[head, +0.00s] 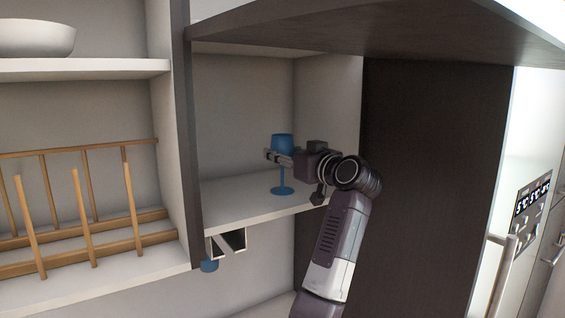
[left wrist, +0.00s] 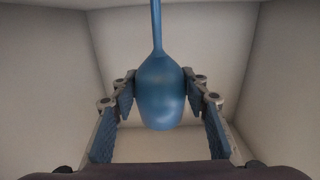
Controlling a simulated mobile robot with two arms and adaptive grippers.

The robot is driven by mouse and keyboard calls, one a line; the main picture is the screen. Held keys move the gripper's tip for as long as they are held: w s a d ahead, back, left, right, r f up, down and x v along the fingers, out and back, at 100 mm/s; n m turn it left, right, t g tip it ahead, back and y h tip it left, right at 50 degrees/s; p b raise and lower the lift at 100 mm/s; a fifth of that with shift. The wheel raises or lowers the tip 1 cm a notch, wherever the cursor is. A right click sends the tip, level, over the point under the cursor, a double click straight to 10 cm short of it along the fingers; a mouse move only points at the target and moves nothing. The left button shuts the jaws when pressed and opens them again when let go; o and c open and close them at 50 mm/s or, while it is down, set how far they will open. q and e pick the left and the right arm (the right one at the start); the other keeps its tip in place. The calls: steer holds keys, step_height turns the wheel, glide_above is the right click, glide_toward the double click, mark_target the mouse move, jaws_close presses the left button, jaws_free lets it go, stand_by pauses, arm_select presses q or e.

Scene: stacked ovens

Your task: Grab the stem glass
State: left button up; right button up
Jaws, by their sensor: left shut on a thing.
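The blue stem glass (head: 282,142) is upright in the cabinet compartment, with its round foot at the shelf (head: 235,198). I cannot tell whether the foot touches the shelf or is just above it. My left gripper (head: 271,157) reaches in from the right and is shut on the bowl of the glass. In the left wrist view the glass (left wrist: 160,75) appears with its stem pointing up the picture, and the fingers of the left gripper (left wrist: 160,98) are on both sides of the bowl. My right gripper is not in view.
A dark divider (head: 187,130) bounds the compartment on the left, and a dark panel (head: 430,170) stands right of it. A wooden rack (head: 85,215) and a white bowl (head: 35,39) are on the left shelves. A small blue thing (head: 209,266) shows below the shelf.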

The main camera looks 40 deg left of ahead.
arm_select(q)
steer(key=shift+c, duration=0.9)
